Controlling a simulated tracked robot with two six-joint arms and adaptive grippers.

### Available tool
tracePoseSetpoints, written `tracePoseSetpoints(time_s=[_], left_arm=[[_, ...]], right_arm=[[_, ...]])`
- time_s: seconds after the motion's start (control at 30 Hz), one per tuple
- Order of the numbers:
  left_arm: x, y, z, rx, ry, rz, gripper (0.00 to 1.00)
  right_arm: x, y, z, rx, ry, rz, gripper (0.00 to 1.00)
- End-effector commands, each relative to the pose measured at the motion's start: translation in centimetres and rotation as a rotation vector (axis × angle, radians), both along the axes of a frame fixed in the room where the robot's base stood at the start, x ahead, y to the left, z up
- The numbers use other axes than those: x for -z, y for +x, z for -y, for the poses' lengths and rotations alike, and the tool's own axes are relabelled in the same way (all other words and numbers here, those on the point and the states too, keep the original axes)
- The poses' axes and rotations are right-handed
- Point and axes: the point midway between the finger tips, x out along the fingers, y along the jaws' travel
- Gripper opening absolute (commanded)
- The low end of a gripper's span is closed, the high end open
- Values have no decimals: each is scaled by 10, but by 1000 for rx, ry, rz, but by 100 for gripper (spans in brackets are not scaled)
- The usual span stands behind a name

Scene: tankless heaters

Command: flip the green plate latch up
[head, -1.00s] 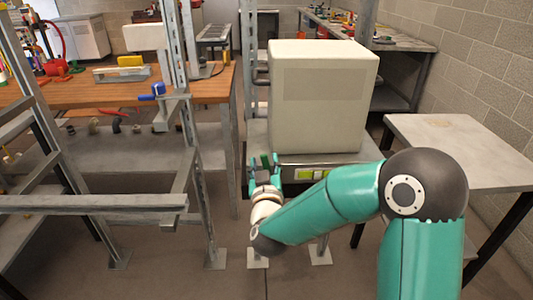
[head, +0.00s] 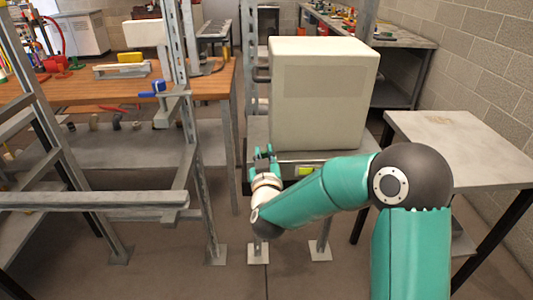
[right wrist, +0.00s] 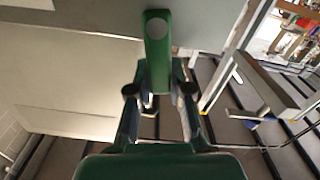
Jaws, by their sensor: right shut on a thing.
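The green plate latch (right wrist: 158,48) is a narrow green plate with a round hole near its end. In the right wrist view it stands between my fingers, its free end beyond the fingertips. My right gripper (right wrist: 159,92) is shut on it, one finger on each side. In the head view my right gripper (head: 265,155) is at the left front corner of the large beige box, and the latch cannot be told apart from the teal fingers there. My left gripper is not in view.
The beige box (head: 322,97) stands on a metal frame with a yellow-green label (head: 304,170) on its front edge. Metal uprights (head: 190,130) and a wooden workbench (head: 110,92) are to the left. A grey table (head: 465,150) is at the right.

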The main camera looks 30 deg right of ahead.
Motion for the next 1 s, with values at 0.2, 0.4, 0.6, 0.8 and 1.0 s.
tracePoseSetpoints(time_s=[0.2, 0.4, 0.6, 0.8, 1.0], left_arm=[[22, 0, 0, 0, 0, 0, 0], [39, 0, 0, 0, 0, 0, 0], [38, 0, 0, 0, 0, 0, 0], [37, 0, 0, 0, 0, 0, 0], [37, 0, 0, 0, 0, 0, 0]], right_arm=[[4, -3, 5, 1, 78, 51, 0], [1, -7, 11, 3, 185, 116, 0], [-1, -7, 12, 3, 201, 123, 0], [-1, -7, 12, 3, 201, 122, 32], [-1, -7, 12, 2, 200, 122, 46]])
